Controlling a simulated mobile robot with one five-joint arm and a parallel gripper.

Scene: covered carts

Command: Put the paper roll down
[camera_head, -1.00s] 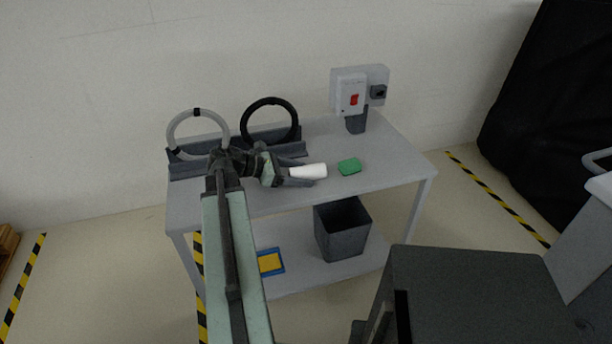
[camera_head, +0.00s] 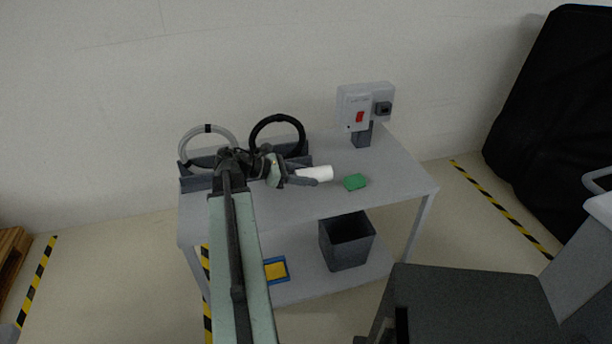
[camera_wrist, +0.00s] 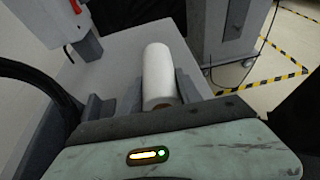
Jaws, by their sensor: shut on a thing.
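The white paper roll (camera_head: 316,173) is held in my gripper (camera_head: 308,179) above the grey cart top (camera_head: 380,180), near its middle. In the wrist view the paper roll (camera_wrist: 158,72) lies lengthwise between the two dark fingers of my gripper (camera_wrist: 160,92), pointing away from the wrist. The gripper is shut on it. I cannot tell whether the roll touches the top. A green block (camera_head: 355,182) lies on the cart top just right of the roll.
A grey coil (camera_head: 184,143) and a black coil (camera_head: 254,130) stand in a dark rack at the back left. A switch box (camera_head: 352,108) stands at the back right. A dark bin (camera_head: 347,245) and a blue-yellow item (camera_head: 275,270) are on the lower shelf. The front right top is clear.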

